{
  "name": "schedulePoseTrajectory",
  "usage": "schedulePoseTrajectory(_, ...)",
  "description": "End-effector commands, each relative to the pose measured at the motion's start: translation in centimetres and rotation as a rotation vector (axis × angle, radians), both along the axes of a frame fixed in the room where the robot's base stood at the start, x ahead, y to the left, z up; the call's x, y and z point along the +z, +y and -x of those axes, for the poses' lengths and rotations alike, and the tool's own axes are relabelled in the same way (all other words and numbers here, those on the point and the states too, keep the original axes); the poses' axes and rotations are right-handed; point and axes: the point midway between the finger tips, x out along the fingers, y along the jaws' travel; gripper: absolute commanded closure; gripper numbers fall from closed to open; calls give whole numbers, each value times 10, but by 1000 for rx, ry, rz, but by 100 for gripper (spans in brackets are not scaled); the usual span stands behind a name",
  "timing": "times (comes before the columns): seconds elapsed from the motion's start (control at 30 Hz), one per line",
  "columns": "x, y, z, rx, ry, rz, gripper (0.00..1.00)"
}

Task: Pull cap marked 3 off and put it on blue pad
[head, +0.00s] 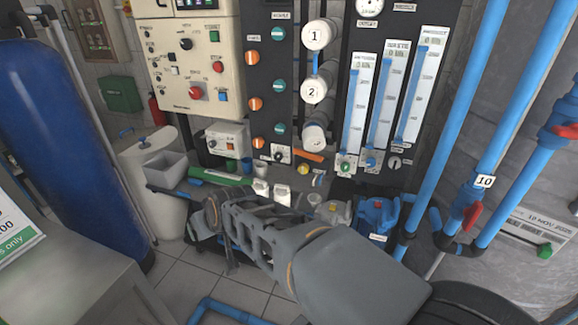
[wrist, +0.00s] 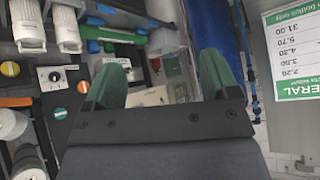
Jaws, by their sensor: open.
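On the dark rack in the head view, white round end caps stand in a column. The upper one is marked 1 (head: 318,35) and the middle one 2 (head: 314,91). Below them is a third white cap (head: 315,138); its mark is too small to read. White rounded ends (wrist: 12,122) also show at the left edge of the wrist view, without a readable number. My gripper (wrist: 163,75) is open, its green fingers wide apart with no object held between them. In the head view my arm reaches left, below and apart from the caps. I cannot pick out a blue pad.
A cream control box (head: 190,60) stands left of the rack, and flow tubes (head: 380,105) right of it. Blue pipes (head: 490,140) rise at the right. A blue tank (head: 75,140) and a grey cabinet (head: 80,270) are at left. A grey bin (head: 166,170) stands near the shelf.

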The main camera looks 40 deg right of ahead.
Motion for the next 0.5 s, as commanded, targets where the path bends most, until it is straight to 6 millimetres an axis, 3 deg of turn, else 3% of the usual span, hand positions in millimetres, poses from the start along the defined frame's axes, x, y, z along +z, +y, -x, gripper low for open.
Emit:
schedulePoseTrajectory(0.03, -7, -19, -20, -61, -94, 2, 14)
schedulePoseTrajectory(0.1, -1, -50, -45, -156, -236, 28, 8)
schedulePoseTrajectory(0.2, 9, -103, -67, -316, -413, 101, 0)
schedulePoseTrajectory(0.33, 18, -174, -71, -542, -572, 236, 0)
schedulePoseTrajectory(0.5, 23, -242, -51, -790, -670, 413, 0)
